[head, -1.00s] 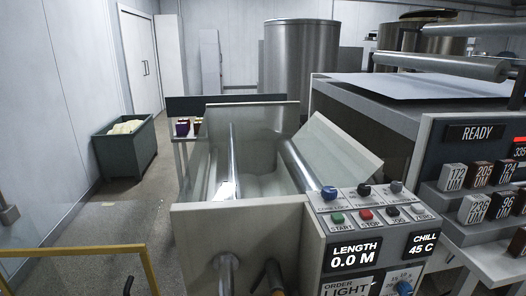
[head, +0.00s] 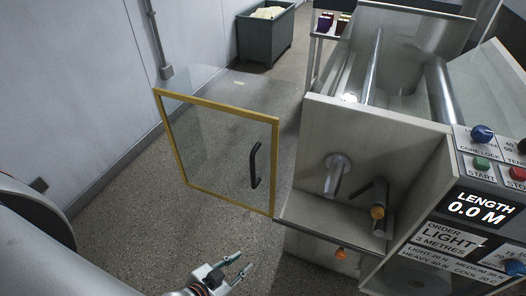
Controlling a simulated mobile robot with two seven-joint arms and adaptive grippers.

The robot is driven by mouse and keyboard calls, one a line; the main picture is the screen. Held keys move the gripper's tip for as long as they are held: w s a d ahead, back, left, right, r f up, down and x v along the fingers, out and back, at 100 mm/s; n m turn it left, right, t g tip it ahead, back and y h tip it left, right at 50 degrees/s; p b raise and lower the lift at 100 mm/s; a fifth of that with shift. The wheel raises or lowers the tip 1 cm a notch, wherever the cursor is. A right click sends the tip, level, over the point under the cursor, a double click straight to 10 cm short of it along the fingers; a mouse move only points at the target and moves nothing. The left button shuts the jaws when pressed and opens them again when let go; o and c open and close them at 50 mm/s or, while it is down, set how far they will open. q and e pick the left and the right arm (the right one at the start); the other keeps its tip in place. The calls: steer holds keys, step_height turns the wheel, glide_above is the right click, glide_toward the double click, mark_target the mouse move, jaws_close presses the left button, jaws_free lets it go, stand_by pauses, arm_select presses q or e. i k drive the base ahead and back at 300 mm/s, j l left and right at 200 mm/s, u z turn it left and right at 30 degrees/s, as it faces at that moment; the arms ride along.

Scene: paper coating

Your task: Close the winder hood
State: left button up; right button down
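The winder hood (head: 215,150) is a clear panel in a yellow frame, standing open and swung out to the left of the winder (head: 375,130). Its black handle (head: 255,166) is on the panel's right part. My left gripper (head: 245,262) is at the bottom of the head view, below the hood and apart from it. Its fingers are spread and nothing is between them. The winder's open front bay shows a metal shaft (head: 336,178) and a small lever with an orange end (head: 377,211). My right gripper is out of view.
A control panel with a length display (head: 470,207) is at the right. A dark green bin (head: 265,35) with pale material stands at the back. A grey wall (head: 70,90) runs along the left. Speckled floor lies clear around the hood.

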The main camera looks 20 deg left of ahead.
mark_target(158, 92)
steer(key=u, duration=1.2)
